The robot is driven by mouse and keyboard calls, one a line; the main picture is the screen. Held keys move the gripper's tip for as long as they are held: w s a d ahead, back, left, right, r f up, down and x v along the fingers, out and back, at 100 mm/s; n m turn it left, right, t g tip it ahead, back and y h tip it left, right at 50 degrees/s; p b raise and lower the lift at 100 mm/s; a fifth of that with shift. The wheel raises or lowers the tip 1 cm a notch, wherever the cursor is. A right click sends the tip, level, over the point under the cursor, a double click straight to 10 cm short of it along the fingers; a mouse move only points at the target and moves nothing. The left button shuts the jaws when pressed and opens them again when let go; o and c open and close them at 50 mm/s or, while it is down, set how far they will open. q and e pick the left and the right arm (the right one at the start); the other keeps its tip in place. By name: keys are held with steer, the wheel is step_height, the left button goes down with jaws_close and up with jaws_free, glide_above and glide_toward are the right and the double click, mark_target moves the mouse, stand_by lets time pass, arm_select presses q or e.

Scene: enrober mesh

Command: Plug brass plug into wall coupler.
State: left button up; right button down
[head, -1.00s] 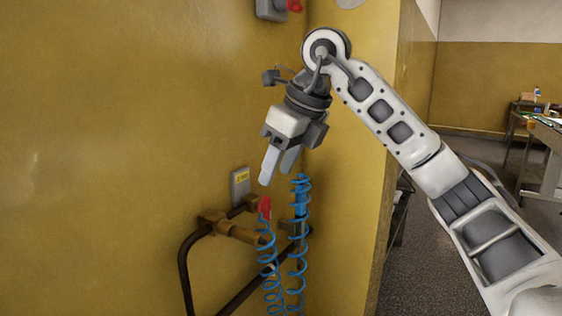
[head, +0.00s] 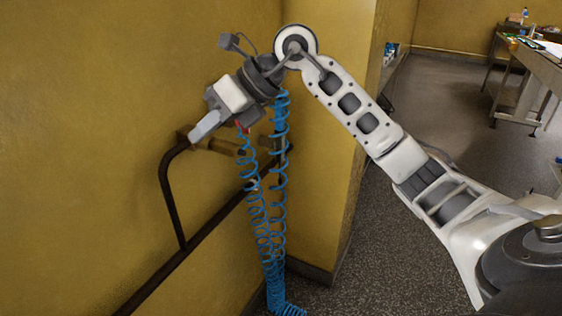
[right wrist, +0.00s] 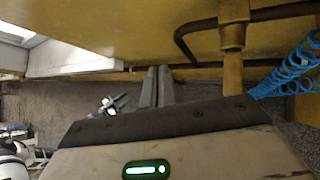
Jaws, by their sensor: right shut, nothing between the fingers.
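My right gripper (head: 203,128) is shut and empty, pointing down and to the left in front of the yellow wall. Its closed fingers (right wrist: 157,86) also show in the right wrist view. A brass pipe fitting (head: 218,146) sticks out along the wall just below and right of the fingertips; brass also shows in the right wrist view (right wrist: 232,72), right of the fingers. A red piece (head: 242,126) tops a blue coiled hose (head: 250,180), partly covered by the gripper. I cannot make out a separate brass plug or the coupler's mouth. My left gripper is not in the head view.
A dark bent rail (head: 168,195) runs along the wall below the fitting. A second blue coil (head: 280,160) hangs close to the right, by the wall corner. The floor (head: 400,240) is open to the right, with a cluttered table (head: 540,65) far back.

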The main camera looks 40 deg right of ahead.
step_height(320, 180, down, 3)
steer(key=a+m+t+y, duration=0.1)
steer(key=y, duration=0.1)
steer(key=m+t+h, duration=0.3)
steer(key=m+t, duration=0.5)
steer(key=t, duration=0.2)
glide_toward(239, 151)
steer(key=w, duration=0.1)
steer(key=p+x, duration=0.1)
steer(key=x, duration=0.4)
steer(key=shift+w+a, duration=0.15)
steer(key=shift+a, duration=0.05)
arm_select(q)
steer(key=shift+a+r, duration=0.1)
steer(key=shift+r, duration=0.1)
arm_select(e)
steer(key=shift+w, duration=0.15)
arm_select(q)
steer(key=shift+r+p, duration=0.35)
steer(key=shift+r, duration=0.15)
arm_select(e)
steer(key=shift+w+a+r, duration=0.1)
steer(key=shift+w+a, duration=0.1)
steer(key=shift+w, duration=0.1)
steer(key=shift+s, duration=0.1)
